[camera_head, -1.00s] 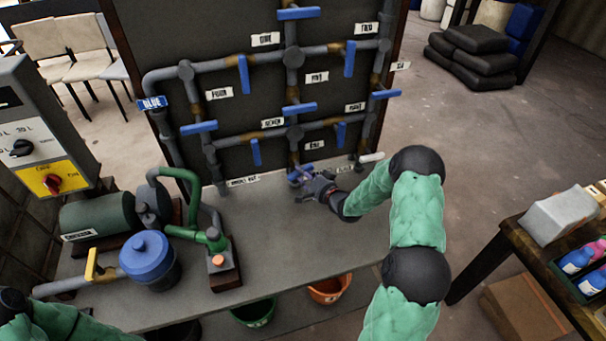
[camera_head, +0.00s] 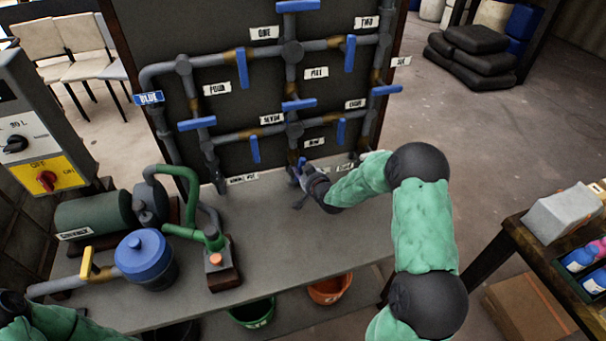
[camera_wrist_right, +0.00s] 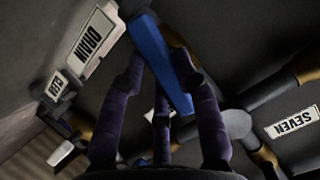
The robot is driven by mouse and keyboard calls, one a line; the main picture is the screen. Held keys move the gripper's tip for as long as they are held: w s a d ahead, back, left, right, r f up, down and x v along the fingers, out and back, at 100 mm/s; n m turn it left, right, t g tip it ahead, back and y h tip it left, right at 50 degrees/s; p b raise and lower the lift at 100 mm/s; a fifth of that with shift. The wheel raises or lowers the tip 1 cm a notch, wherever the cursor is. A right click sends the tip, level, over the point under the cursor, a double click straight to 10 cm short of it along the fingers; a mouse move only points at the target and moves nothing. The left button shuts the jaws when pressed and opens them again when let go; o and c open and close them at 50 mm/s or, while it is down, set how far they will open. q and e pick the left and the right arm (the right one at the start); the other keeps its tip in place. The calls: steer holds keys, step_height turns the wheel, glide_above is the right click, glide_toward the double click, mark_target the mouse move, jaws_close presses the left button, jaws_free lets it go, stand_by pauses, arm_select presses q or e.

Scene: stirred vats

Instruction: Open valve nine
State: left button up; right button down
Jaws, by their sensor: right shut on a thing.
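Valve nine's blue handle (camera_head: 302,163) is at the bottom middle of the pipe board, below the NINE label (camera_head: 314,142). My right gripper (camera_head: 300,174) is at this handle and partly hides it. In the right wrist view the blue handle (camera_wrist_right: 158,62) lies between my right gripper's dark fingers (camera_wrist_right: 160,85), which are shut on it. The NINE label (camera_wrist_right: 96,40) shows upside down beside the handle there. Only part of my left arm shows at the lower left of the head view; its gripper is out of view.
Other blue handles stay around the board, such as the one by SEVEN (camera_head: 254,148) and the one by EIGHT (camera_head: 341,131). A blue-lidded pot (camera_head: 146,256) and a green pump pipe (camera_head: 190,190) stand on the bench left. The bench top (camera_head: 270,235) before the board is clear.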

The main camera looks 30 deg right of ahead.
steer(key=shift+a+n+h, duration=0.1)
steer(key=shift+n+h, duration=0.5)
steer(key=shift+n, duration=0.3)
steer(key=c, duration=0.9)
jaws_free()
steer(key=shift+r, duration=0.1)
steer(key=v, duration=1.2)
steer(key=shift+a, duration=0.1)
